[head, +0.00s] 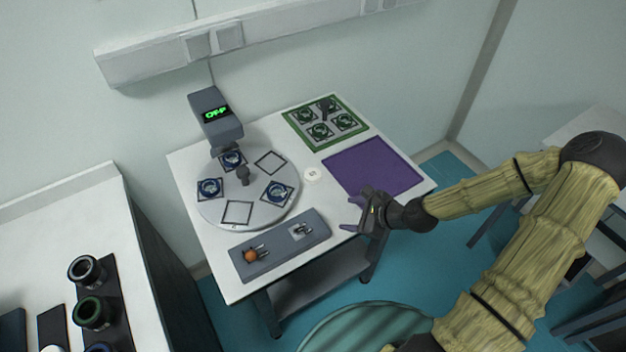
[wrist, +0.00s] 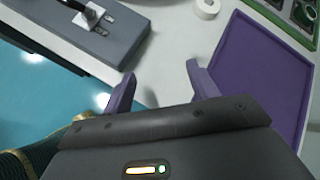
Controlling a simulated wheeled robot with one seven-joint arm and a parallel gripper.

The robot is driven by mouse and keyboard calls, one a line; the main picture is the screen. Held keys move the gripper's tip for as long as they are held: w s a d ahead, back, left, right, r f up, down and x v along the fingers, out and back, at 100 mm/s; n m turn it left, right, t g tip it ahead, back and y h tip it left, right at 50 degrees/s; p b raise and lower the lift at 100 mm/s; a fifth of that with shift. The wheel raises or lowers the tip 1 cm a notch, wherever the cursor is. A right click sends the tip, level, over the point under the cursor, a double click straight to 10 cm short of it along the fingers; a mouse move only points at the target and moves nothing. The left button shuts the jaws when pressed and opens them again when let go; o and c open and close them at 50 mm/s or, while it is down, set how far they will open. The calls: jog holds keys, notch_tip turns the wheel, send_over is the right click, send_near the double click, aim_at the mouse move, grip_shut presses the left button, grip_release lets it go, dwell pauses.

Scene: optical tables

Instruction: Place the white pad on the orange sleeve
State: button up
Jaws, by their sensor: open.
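A small white round pad with a hole-like centre (head: 312,174) lies on the white table between the turntable and the purple mat. It also shows at the top edge of the wrist view (wrist: 207,7). My gripper (head: 352,213) is open and empty, above the table's front right edge, right of the grey block. Its purple fingers stand apart in the wrist view (wrist: 158,72), with nothing between them.
The grey block (head: 280,247) also carries a metal lever on a pale plate (head: 301,231). A purple mat (head: 372,168) and green tray (head: 325,146) lie right.

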jog(key=w+m+t, duration=0.1)
jog(key=m, duration=0.1)
jog(key=w+r+m+t+y, duration=0.1)
jog(key=w+m, duration=0.1)
jog(key=w+m+t+b, duration=0.1)
jog(key=m, duration=0.1)
jog(key=shift+w+d+r+t, duration=0.2)
jog(key=shift+d+r+t, duration=0.1)
jog(key=shift+r, duration=0.05)
jog(key=shift+w+d+r+m+t, duration=0.15)
jog(key=shift+w+r+m+t, duration=0.2)
jog(key=shift+m, duration=0.15)
jog(key=p, duration=0.2)
send_near(314, 175)
jog(key=x, duration=0.3)
jog(key=shift+w, duration=0.2)
jog(key=shift+w+a+f, duration=0.2)
jog(key=shift+w+a, duration=0.05)
jog(key=shift+a, duration=0.15)
jog(key=shift+p+x, duration=1.15)
jog(key=shift+x, duration=1.45)
jog(key=shift+d, duration=0.1)
